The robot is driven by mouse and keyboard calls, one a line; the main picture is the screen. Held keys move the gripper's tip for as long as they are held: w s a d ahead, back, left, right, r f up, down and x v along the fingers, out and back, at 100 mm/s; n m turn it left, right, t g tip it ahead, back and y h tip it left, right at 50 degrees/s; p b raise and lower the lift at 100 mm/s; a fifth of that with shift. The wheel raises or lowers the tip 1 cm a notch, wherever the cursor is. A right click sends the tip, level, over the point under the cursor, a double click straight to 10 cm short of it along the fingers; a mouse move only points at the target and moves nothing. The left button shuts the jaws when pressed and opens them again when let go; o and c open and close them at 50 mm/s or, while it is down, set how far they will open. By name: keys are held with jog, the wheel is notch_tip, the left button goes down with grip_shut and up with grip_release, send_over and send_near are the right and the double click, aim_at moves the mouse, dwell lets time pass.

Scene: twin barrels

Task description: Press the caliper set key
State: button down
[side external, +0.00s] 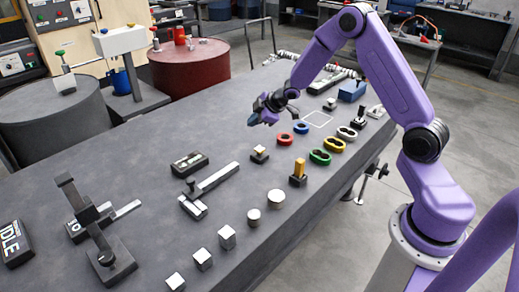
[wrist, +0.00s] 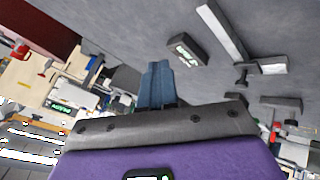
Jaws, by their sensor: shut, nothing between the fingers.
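A caliper-like tool (side external: 216,179) with a long silver bar and a dark slider lies on the grey bench in the side view. It also shows at the upper right of the wrist view (wrist: 222,35). A small dark display box (side external: 189,163) lies beside it, and its screen shows green lettering in the wrist view (wrist: 187,49). I cannot make out which part is the set key. My gripper (side external: 254,119) is shut and empty above the bench, to the right of the caliper and apart from it. Its blue fingers (wrist: 157,82) point toward the bench in the wrist view.
A dark block with a pale top (side external: 259,154) stands below my gripper. Coloured rings, including a red ring (side external: 285,139), lie to the right. A dark upright stand (side external: 103,252) and an IDLE display (side external: 15,243) are at the left. Several metal blocks line the front edge.

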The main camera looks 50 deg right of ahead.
send_over(261, 149)
notch_tip(261, 149, down, 3)
jog(key=shift+s+f+t, duration=0.1)
jog(key=shift+s+t, duration=0.05)
jog(key=shift+t, duration=0.25)
jog(key=shift+f, duration=4.3)
jog(key=shift+f, duration=0.15)
jog(key=shift+f, duration=0.3)
jog(key=shift+f, duration=0.55)
jog(key=shift+r, duration=1)
